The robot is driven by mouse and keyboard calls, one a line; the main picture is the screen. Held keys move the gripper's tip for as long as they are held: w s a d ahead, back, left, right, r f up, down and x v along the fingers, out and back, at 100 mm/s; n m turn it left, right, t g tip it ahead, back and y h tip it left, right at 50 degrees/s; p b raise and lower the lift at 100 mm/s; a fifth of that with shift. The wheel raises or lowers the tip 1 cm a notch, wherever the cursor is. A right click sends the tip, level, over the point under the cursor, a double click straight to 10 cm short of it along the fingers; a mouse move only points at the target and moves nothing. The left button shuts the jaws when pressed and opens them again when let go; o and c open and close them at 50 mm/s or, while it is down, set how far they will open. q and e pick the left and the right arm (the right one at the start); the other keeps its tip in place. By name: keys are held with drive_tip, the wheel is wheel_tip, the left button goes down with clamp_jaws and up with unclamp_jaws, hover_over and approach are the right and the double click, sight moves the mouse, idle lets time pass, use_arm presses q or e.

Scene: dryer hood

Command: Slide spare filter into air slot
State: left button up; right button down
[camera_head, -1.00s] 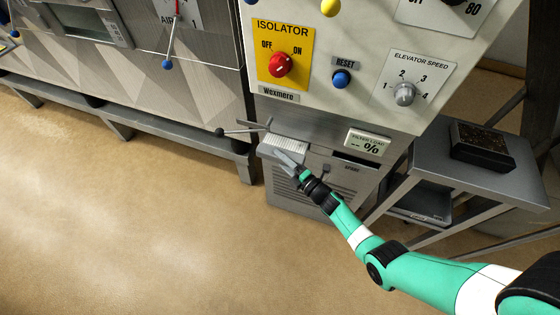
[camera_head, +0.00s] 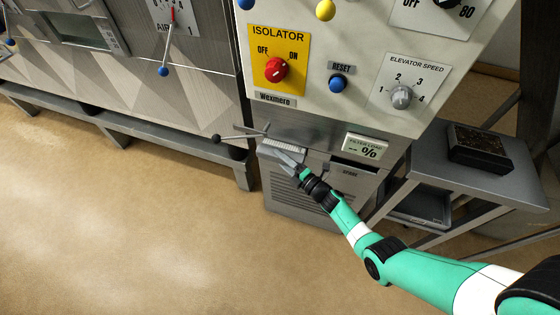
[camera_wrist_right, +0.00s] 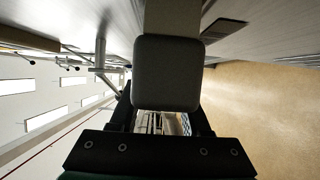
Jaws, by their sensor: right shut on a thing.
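In the right wrist view a grey rounded block (camera_wrist_right: 168,72) fills the space between the fingers, probably the filter's grip. My left gripper is not in view.
A lever with a dark knob (camera_head: 216,139) juts out just left of the air slot. A grey side table (camera_head: 480,180) carries a dark tray (camera_head: 480,147). The floor in front is clear.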

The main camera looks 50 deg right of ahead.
drive_tip(key=shift+w+d+b, duration=0.2)
drive_tip(key=shift+d+b, duration=0.05)
drive_tip(key=shift+d, duration=0.4)
drive_tip(key=shift+w+d+b, duration=0.2)
drive_tip(key=shift+d+b, duration=0.05)
drive_tip(key=shift+d, duration=0.35)
drive_tip(key=shift+c, duration=1.4)
unclamp_jaws()
drive_tip(key=shift+s, duration=0.1)
drive_tip(key=shift+s+r+p, duration=0.15)
drive_tip(key=shift+s+p, duration=0.2)
drive_tip(key=shift+p, duration=0.1)
drive_tip(key=s+a+p, duration=0.2)
drive_tip(key=s+p, duration=0.2)
drive_tip(key=s, duration=0.6)
drive_tip(key=shift+s, duration=0.3)
drive_tip(key=shift+d, duration=0.1)
